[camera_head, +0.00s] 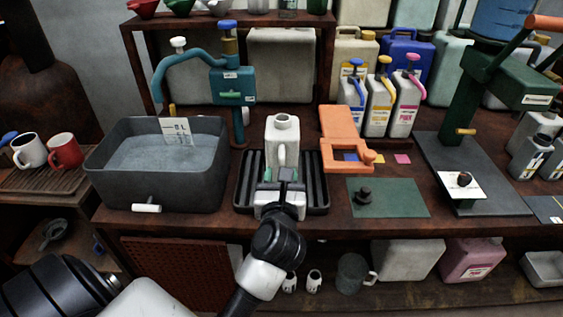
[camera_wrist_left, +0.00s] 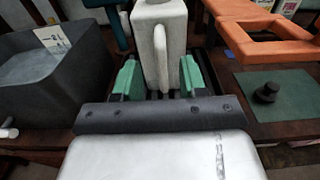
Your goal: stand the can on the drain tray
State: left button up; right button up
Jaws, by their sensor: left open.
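The can (camera_head: 283,133) is a pale grey-white jug with a handle. It stands upright on the dark ribbed drain tray (camera_head: 319,180), handle side towards me. In the left wrist view the can (camera_wrist_left: 152,45) rises straight ahead, its base on the ribs. My left gripper (camera_head: 280,176) is low over the front of the tray. Its green fingers (camera_wrist_left: 159,80) are open, one on each side of the can's lower front, with a gap visible on the right. Whether the left finger touches the can is unclear. The can's lower front is partly hidden in the head view. My right gripper is out of view.
A grey vat of liquid (camera_head: 110,180) stands close left of the tray. An orange frame (camera_head: 342,125) and a green mat (camera_head: 410,198) with a dark knob (camera_head: 364,196) lie to the right. A teal pump (camera_head: 232,88) and several jugs stand behind.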

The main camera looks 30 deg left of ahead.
pick_arm(q)
jog(key=v, duration=0.5)
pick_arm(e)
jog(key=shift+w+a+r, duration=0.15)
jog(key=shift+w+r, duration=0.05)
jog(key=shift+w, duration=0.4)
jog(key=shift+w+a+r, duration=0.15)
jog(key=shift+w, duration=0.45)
